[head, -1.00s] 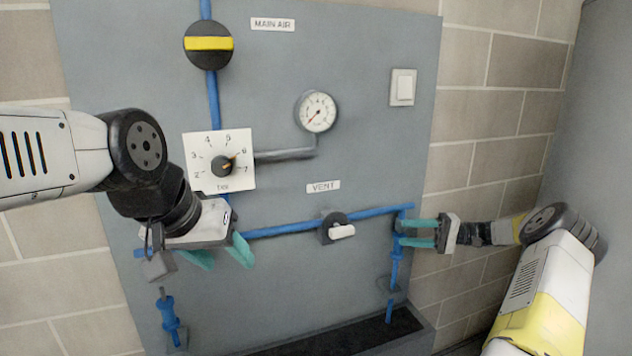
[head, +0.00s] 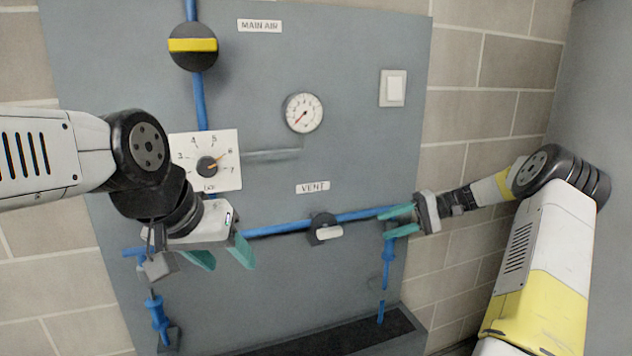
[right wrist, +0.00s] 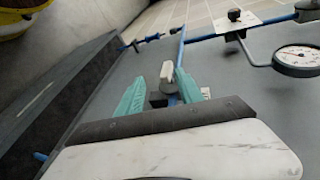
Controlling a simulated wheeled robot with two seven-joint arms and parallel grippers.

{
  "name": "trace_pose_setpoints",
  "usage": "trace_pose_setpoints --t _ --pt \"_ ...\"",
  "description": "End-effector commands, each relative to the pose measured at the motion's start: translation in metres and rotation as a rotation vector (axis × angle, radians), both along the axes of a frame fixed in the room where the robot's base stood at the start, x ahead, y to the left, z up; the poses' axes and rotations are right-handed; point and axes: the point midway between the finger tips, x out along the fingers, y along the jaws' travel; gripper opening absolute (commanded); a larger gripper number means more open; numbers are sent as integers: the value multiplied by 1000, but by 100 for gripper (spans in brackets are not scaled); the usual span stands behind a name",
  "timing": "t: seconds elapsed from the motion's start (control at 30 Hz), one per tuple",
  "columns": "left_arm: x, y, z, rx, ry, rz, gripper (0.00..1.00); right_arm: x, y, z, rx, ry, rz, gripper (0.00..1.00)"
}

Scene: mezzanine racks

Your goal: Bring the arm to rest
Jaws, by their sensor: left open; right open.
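My right gripper (head: 402,219) is open and empty in the head view, its teal fingers pointing left in front of the right end of the blue pipe (head: 362,214). In the right wrist view its two fingers (right wrist: 160,92) are apart, with the white vent handle (right wrist: 167,72) showing between them, farther off. My left gripper (head: 222,256) is open at the left, below the regulator dial plate (head: 228,178), with nothing between its fingers. The vent valve (head: 322,228) has its white handle lying roughly along the pipe.
The grey panel (head: 350,110) carries the main air valve (head: 193,47) with a yellow bar, a round gauge (head: 303,113) and a white switch (head: 393,88). A dark trough (head: 345,332) runs along the panel's foot. A brick wall (head: 475,130) is at the right.

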Motion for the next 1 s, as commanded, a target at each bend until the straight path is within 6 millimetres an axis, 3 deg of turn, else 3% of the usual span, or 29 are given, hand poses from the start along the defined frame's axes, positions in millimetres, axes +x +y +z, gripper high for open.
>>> trace_pose_setpoints --t 0.17,0.4,0.7,1.0 --pt "0 0 0 0 0 0 53 -27 36 29 -210 1 43 44" --pt "0 0 0 0 0 0 53 -91 72 68 -556 -54 45 44" --pt "0 0 0 0 0 0 53 -182 79 105 -883 -227 -55 44" --pt "0 0 0 0 0 0 53 -268 67 117 -1035 -463 -211 44"
